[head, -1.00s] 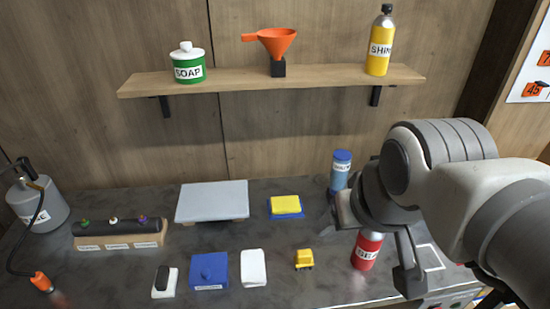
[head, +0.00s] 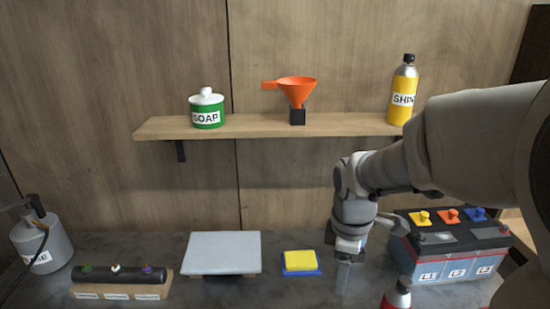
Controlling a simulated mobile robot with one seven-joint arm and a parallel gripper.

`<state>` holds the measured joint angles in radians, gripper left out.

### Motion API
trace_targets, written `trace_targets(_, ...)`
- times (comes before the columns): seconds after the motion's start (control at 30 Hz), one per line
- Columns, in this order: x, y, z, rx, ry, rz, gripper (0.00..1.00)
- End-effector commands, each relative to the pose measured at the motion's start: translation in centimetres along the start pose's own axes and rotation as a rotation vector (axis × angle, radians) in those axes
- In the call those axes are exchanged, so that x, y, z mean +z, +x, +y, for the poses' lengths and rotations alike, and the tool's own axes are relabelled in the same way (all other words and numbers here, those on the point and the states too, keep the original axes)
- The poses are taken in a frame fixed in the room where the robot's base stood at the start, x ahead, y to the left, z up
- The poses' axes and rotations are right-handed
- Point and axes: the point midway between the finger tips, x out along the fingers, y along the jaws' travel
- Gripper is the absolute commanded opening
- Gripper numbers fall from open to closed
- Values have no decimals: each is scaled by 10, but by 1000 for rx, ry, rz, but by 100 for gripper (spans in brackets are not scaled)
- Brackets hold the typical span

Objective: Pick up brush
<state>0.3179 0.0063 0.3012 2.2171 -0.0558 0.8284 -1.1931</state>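I cannot make out a brush in the current head view. My gripper (head: 346,260) points down over the bench, just right of a yellow sponge on a blue base (head: 300,262). One finger hangs down over the bench top, and a grey piece sticks out to the right. The angle does not show how wide the fingers stand apart. My gripper hides most of what is behind it, with only a bit of blue showing at its side. I see nothing clearly held.
A box labelled L1, L2, L3 (head: 455,262) stands right of my gripper, with a red bottle (head: 397,296) in front. A grey slab (head: 222,252), a labelled rack (head: 122,293) and a grey canister (head: 42,245) stand left. A shelf (head: 250,126) hangs above.

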Motion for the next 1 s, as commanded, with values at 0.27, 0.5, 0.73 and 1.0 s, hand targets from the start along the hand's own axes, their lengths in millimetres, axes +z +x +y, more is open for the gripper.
trace_targets(0.27,-17,29,3,-94,-336,22,70)
trace_targets(0.5,-19,65,-1,-104,-362,25,70)
trace_targets(0.73,-19,116,-6,-102,-360,25,70)
trace_targets(1.0,-20,150,-8,-98,-360,24,70)
